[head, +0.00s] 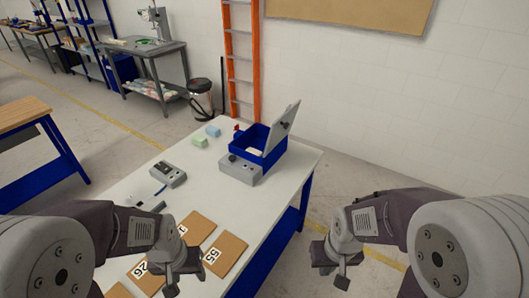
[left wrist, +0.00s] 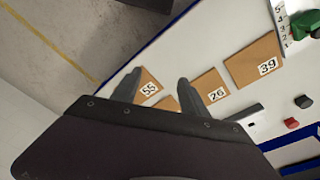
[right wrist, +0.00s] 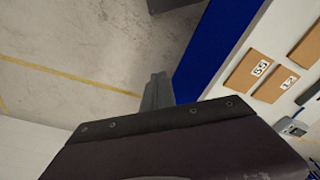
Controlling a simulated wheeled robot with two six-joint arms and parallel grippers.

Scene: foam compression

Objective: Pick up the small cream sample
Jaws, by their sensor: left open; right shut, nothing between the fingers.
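I cannot clearly make out a small cream sample. A small pale patch (head: 257,151) shows inside the blue box (head: 278,153) at the far part of the white table; I cannot tell whether it is the sample. My left gripper (head: 182,270) is open and empty above the near part of the table, over the numbered brown cards. Its two spread fingers show in the left wrist view (left wrist: 157,90). My right gripper (head: 333,270) is shut and empty, off the table's right edge above the floor. Its fingers are together in the right wrist view (right wrist: 157,92).
Brown cards, one marked 55 (head: 225,255), lie at the near edge. A green block (head: 199,142) and a blue block (head: 214,131) lie left of the box. A grey device (head: 168,174) stands mid-left. The white table (head: 250,205) is bare at centre right.

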